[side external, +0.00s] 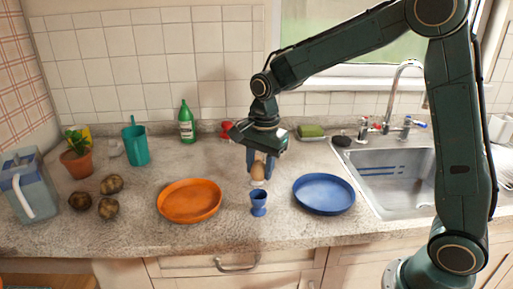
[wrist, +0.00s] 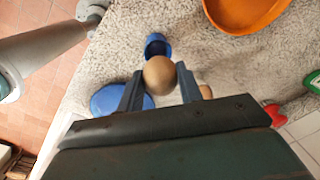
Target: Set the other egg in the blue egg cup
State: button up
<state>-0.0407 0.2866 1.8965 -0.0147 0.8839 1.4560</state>
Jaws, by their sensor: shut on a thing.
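My gripper (side external: 258,168) is shut on a brown egg (side external: 258,173) and holds it above the counter, just behind the blue egg cup. In the wrist view the egg (wrist: 159,73) sits between the two fingers. The blue egg cup (side external: 258,203) stands upright near the counter's front, between the two plates. Its dark round opening shows just beyond the egg in the wrist view (wrist: 156,46). A second brown rounded thing (wrist: 206,92), likely an egg, shows partly behind the right finger there.
An orange plate (side external: 189,201) lies left of the cup, a blue plate (side external: 323,194) right of it. A red object (side external: 226,130), a green bottle (side external: 187,122) and a sponge (side external: 311,131) stand behind. The sink (side external: 395,180) is at right. Potatoes (side external: 108,207) lie far left.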

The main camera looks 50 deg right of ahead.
aim_at(264, 165)
jog(key=shift+f, duration=0.15)
dwell(0.4)
jog(key=shift+f, duration=1.2)
jog(key=shift+f, duration=1.55)
dwell(1.7)
jog(key=o, duration=0.7)
jog(key=r, duration=0.9)
jog(key=s+r, duration=0.1)
jog(key=r, duration=0.3)
jog(key=shift+d+r, duration=0.1)
jog(key=shift+r, duration=0.3)
